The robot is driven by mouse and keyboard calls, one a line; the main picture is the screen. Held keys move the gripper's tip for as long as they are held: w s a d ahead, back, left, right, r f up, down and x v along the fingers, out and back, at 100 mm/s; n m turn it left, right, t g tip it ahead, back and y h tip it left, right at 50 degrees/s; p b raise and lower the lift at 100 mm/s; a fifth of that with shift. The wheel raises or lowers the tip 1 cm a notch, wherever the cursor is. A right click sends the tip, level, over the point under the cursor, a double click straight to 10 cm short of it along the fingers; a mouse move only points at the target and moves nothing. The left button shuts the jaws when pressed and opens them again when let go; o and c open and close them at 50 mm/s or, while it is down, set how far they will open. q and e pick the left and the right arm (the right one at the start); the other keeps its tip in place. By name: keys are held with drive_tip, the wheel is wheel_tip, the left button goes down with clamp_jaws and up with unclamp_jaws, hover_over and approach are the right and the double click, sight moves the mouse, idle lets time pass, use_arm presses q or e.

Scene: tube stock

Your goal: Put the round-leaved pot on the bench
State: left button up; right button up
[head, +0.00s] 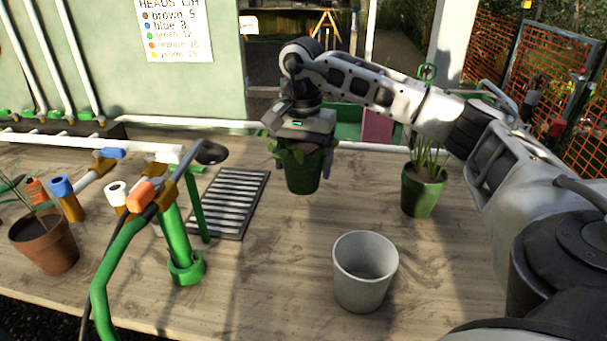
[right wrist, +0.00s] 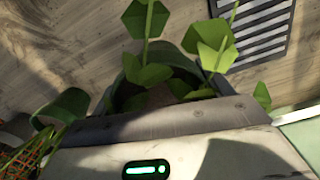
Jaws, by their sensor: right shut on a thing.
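A dark green pot (head: 303,172) with round-leaved greenery is held upright in my right gripper (head: 304,160), at the far middle of the wooden bench (head: 270,265). The fingers are shut on the pot. I cannot tell whether its base touches the bench or hangs just above it. In the right wrist view, the round leaves (right wrist: 146,18) and soil (right wrist: 140,98) show beyond the gripper body, with bench wood behind. My left gripper is not in view.
A green pot with long upright leaves (head: 422,192) stands to the right. An empty grey pot (head: 364,272) is in front. A slatted grey tray (head: 228,202) lies left. A green pipe stand (head: 180,240) and terracotta pot (head: 44,243) are further left.

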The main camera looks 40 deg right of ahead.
sight(303, 177)
drive_tip(key=shift+w+d+f, duration=0.25)
drive_tip(key=shift+w+f, duration=0.05)
drive_tip(key=shift+f, duration=0.2)
drive_tip(key=shift+w+d+f, duration=0.1)
drive_tip(key=shift+d+f, duration=0.1)
drive_tip(key=shift+f, duration=1.55)
drive_tip(key=shift+f, duration=0.1)
drive_tip(key=shift+f, duration=0.15)
drive_tip(key=o, duration=1.1)
drive_tip(key=shift+o, duration=0.2)
